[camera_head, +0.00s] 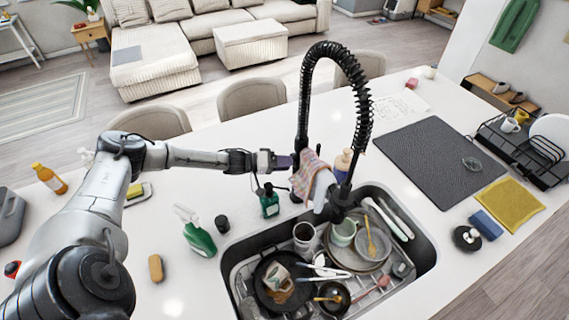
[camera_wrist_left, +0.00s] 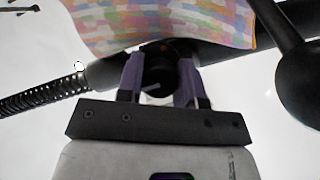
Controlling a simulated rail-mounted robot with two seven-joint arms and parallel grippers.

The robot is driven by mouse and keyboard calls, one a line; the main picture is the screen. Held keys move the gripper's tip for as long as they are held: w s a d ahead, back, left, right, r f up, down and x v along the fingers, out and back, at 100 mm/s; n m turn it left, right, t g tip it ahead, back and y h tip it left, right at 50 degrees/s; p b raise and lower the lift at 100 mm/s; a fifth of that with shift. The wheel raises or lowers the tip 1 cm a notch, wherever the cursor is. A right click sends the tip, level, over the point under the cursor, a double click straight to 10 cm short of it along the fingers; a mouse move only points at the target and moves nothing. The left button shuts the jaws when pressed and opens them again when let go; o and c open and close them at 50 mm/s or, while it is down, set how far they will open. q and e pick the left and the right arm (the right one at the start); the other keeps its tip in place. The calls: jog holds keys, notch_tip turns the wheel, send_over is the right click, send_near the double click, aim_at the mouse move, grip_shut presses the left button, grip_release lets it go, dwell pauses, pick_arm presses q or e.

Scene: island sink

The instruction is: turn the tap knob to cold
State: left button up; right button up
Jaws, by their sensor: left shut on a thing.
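The black tap (camera_head: 304,130) with a coiled spring hose stands behind the sink (camera_head: 428,245). In the left wrist view the gripper's two purple-grey fingers (camera_wrist_left: 160,80) are shut on the round black tap knob (camera_wrist_left: 157,68), one on each side. The cloth hangs just above the knob there. In the head view the knob is hidden by the fingers and cloth. My right gripper is not in view.
The sink holds pans, cups, plates and cutlery. A dark green bottle (camera_head: 269,201) stands just below my left gripper, and a green spray bottle (camera_head: 198,238) is left of the sink. A soap bottle (camera_head: 343,162) stands right of the cloth. A grey mat (camera_head: 425,150) lies at right.

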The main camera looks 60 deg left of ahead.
pick_arm(q)
jog(key=o, duration=0.9)
jog(key=shift+b+v, duration=0.75)
jog(key=shift+v, duration=6.15)
